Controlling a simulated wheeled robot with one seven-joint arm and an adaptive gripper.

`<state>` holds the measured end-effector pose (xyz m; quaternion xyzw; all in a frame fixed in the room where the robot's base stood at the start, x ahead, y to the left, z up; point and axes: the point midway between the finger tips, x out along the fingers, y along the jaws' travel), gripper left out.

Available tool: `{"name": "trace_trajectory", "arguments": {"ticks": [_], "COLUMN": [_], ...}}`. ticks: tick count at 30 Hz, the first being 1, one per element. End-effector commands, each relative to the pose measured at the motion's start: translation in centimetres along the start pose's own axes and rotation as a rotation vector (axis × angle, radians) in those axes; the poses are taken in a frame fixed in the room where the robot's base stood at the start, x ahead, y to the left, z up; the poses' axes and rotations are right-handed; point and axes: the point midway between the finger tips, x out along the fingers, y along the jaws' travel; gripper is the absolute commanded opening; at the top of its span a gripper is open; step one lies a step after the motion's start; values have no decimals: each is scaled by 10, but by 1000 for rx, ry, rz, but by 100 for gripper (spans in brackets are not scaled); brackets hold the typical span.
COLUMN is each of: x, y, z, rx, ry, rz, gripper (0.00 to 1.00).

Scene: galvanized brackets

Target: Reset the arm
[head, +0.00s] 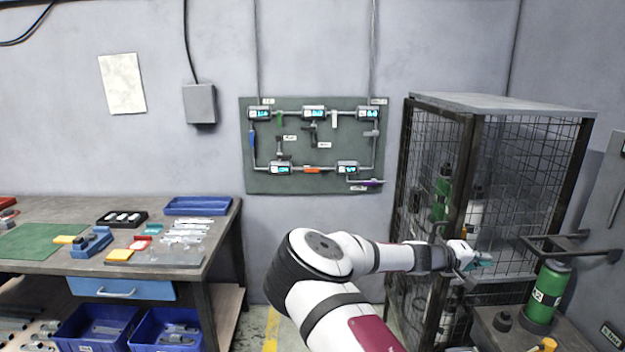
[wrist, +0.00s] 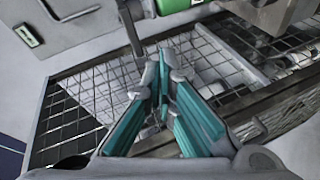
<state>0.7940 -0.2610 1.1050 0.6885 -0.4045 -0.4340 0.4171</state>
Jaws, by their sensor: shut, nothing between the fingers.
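My arm reaches right from the middle of the head view, its links white and dark grey. My gripper (head: 484,261) is at its end, in front of the wire cage (head: 524,146). In the wrist view my gripper (wrist: 163,75) shows its teal finger pads drawn together at the tips. It is shut and holds nothing. The mesh and frame of the cage (wrist: 95,80) lie behind the fingers in that view. The exact gap between gripper and cage cannot be told.
A green cylinder (head: 548,293) stands right of my gripper, by a dark rail (head: 570,243). More bottles are inside the cage. A workbench (head: 190,262) with trays and metal brackets is at left. A green panel (head: 300,150) hangs on the wall.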

Motion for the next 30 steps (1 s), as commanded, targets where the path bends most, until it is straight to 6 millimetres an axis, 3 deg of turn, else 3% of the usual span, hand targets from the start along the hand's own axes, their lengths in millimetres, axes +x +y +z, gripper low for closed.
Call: {"name": "trace_trajectory", "arguments": {"ticks": [3, 7, 14, 23, 30], "x": [0, -10, -48, -124, -196], "y": [13, 18, 26, 48, 80], "z": [33, 63, 101, 126, 139], "rx": [94, 172, 286, 382, 420], "ry": [-114, -218, -357, -431, -399], "rz": [-92, -197, -405, -693, -906], "gripper": [0, 0, 0, 0, 0]}}
